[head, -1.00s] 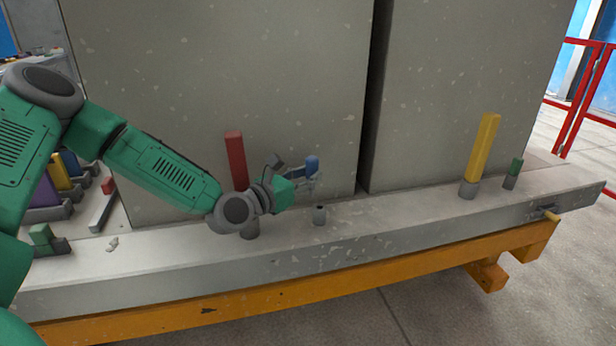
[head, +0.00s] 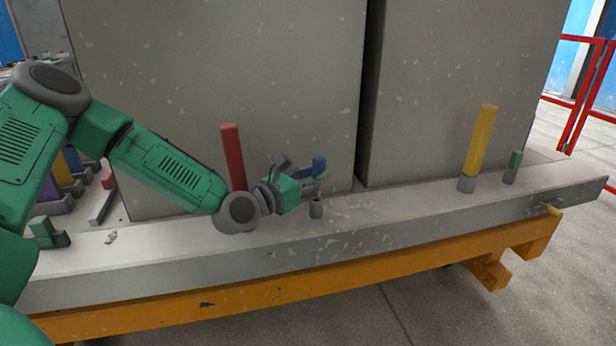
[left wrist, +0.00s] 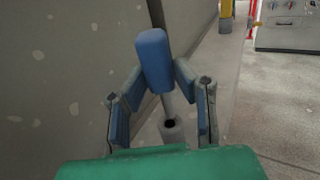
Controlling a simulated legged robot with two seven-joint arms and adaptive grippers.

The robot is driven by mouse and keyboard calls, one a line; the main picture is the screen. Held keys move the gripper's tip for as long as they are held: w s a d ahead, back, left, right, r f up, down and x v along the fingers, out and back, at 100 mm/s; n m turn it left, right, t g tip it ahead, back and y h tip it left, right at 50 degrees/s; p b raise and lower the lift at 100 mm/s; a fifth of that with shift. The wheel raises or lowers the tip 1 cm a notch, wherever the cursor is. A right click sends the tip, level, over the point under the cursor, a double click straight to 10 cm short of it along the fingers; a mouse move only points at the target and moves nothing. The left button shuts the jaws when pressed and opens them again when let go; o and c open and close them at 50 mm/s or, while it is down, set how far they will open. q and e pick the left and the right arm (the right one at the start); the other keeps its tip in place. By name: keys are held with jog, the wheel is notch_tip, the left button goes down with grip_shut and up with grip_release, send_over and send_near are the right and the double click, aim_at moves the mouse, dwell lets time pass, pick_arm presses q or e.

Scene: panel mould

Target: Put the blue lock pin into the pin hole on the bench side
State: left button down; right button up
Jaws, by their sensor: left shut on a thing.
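The blue lock pin (head: 319,166) is held in my left gripper (head: 312,184), its blue head up and its grey shank pointing down. In the left wrist view the pin (left wrist: 153,60) stands between the two fingers of the gripper (left wrist: 163,103), slightly tilted. The pin hole is a short grey socket (head: 316,209) on the bench side (head: 400,205). In the left wrist view the dark opening of the socket (left wrist: 171,132) shows just below the shank. The shank's lower end looks near or over the opening; I cannot tell if they touch. My right gripper is not seen.
A red post (head: 233,158) stands behind my left wrist. A yellow post (head: 480,142) and a small green pin (head: 513,168) stand in sockets at the right. Tall grey panels (head: 215,80) rise close behind the ledge. The ledge between the socket and the yellow post is clear.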

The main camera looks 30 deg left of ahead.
pick_arm(q)
jog(key=shift+d, duration=0.45)
jog(key=shift+a+f, duration=0.25)
jog(key=shift+a, duration=0.1)
jog(key=shift+d, duration=0.1)
jog(key=shift+a+r+b, duration=0.1)
jog(key=shift+a+b, duration=0.25)
jog(key=shift+b, duration=0.05)
jog(key=shift+d+r, duration=0.2)
jog(key=shift+a+b, duration=0.3)
jog(key=shift+a, duration=0.3)
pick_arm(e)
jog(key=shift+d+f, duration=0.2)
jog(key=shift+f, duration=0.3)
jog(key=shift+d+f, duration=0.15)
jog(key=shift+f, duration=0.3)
pick_arm(q)
jog(key=shift+a+f, duration=0.1)
jog(key=shift+a, duration=0.05)
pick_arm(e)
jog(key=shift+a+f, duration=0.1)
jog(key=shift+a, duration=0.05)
